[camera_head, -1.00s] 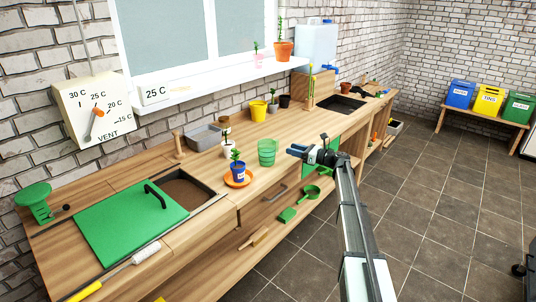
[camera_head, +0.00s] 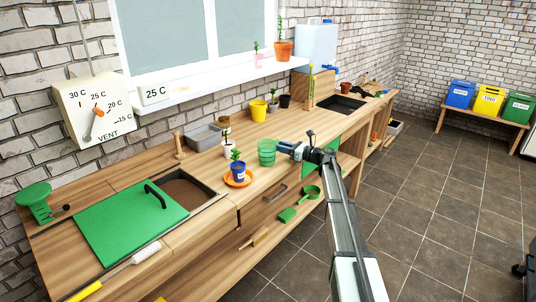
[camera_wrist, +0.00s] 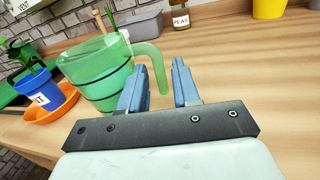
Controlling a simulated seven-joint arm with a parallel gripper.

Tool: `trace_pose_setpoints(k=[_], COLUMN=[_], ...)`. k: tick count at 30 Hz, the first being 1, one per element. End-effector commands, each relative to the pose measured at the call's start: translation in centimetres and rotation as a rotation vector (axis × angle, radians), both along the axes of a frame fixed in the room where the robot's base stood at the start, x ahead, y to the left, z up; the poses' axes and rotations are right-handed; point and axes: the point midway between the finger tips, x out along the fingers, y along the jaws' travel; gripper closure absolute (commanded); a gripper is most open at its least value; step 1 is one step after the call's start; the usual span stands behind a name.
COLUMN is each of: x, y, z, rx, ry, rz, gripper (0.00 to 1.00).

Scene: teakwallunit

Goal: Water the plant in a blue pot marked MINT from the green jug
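The green translucent jug (camera_head: 266,153) stands upright on the wooden bench, its handle (camera_wrist: 152,54) turned toward my gripper. My gripper (camera_head: 284,148) is at the jug's right side. In the wrist view my gripper (camera_wrist: 158,82) is open, with the lower handle showing between its two blue fingers; a gap shows on the right, and contact on the left is unclear. The blue pot (camera_head: 238,174) holds a small green plant and stands in an orange saucer (camera_head: 232,182), left of the jug.
A white pot (camera_head: 229,154) stands behind the blue pot, near a grey bin (camera_head: 204,137). A yellow pot (camera_head: 258,111) stands farther back.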

Motion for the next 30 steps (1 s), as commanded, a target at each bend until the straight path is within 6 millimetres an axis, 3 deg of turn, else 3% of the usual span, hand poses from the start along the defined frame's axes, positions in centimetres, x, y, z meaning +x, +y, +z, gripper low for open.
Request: trace_pose_setpoints(k=[9, 30], x=[-0.01, -0.01], y=[0.00, -0.02], z=[-0.01, 0.31], rx=[0.000, 0.002], ry=[0.000, -0.001], rz=[0.000, 0.000], gripper=[1.00, 1.00])
